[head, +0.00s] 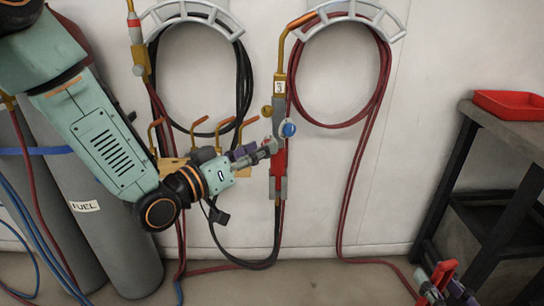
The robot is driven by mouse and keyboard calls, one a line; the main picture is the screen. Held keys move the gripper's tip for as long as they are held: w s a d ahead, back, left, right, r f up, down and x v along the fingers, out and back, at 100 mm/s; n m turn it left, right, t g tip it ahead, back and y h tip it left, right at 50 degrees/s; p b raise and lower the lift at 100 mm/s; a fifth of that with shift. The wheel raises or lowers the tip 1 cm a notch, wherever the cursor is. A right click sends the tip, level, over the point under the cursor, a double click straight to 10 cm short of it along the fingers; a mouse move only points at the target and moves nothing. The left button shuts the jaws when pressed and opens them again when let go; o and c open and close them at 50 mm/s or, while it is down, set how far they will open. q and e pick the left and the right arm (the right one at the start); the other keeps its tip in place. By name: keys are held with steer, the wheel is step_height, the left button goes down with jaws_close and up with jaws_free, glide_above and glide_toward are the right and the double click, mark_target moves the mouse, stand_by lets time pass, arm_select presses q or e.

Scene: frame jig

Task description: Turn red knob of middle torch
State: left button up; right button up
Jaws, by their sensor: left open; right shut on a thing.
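A torch (279,160) with a red handle hangs upright on the wall near the picture's middle. My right gripper (441,288), at the lower right, is shut on a red object (444,272) only partly in view.
Another torch (138,50) hangs further left. Coiled hoses (381,90) hang from grey wall hangers (350,12). Several curved copper tips (199,121) stand behind my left arm. Grey cylinders (115,225) stand at left. A dark table (515,130) with a red tray (512,103) is at right.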

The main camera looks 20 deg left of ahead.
arm_select(q)
steer(key=shift+v, duration=2.85)
